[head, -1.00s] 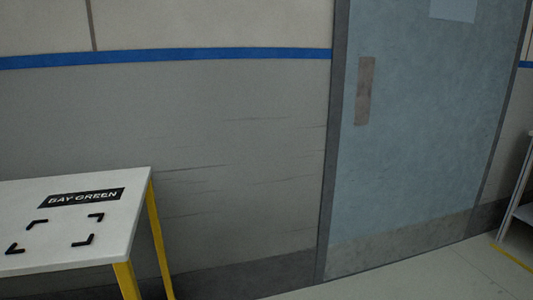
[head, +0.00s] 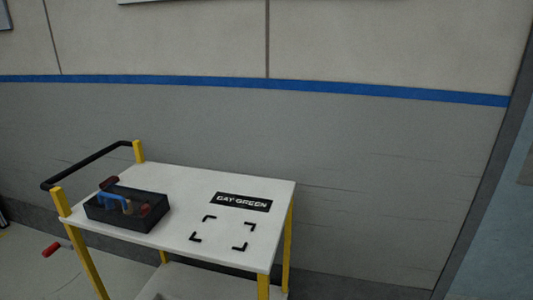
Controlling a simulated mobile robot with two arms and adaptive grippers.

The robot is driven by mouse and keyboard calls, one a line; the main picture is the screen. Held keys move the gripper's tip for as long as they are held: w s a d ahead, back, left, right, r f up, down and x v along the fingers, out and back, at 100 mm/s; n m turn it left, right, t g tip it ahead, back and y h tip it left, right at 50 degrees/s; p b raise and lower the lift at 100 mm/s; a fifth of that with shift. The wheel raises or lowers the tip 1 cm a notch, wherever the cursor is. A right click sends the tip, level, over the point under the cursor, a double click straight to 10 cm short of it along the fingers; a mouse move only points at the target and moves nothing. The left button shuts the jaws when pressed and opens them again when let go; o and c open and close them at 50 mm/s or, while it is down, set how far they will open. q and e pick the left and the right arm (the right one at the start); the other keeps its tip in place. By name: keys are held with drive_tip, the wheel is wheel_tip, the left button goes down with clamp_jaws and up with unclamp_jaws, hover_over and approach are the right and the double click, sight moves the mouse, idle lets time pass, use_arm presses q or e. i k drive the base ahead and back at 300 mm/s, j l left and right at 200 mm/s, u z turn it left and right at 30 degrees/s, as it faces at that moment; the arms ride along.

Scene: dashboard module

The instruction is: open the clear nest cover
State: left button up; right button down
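No clear nest cover shows in the head view, and no nest or dashboard module shows either. Neither of my grippers is in the picture. The nearest thing in view is a white-topped cart (head: 185,190) with yellow legs and a black push handle (head: 88,164) at its left end. Its top bears a black label reading "BAY GREEN" (head: 241,202) and black corner marks (head: 223,232) around an empty area.
A black open box (head: 126,213) with blue, red and brown items sits on the cart's left part. A red-handled item (head: 53,249) shows beyond the cart at lower left. A grey wall with a blue stripe (head: 270,83) stands behind. A blue-grey door (head: 495,255) is at right.

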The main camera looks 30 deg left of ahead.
sight(121, 198)
drive_tip(key=u, duration=2)
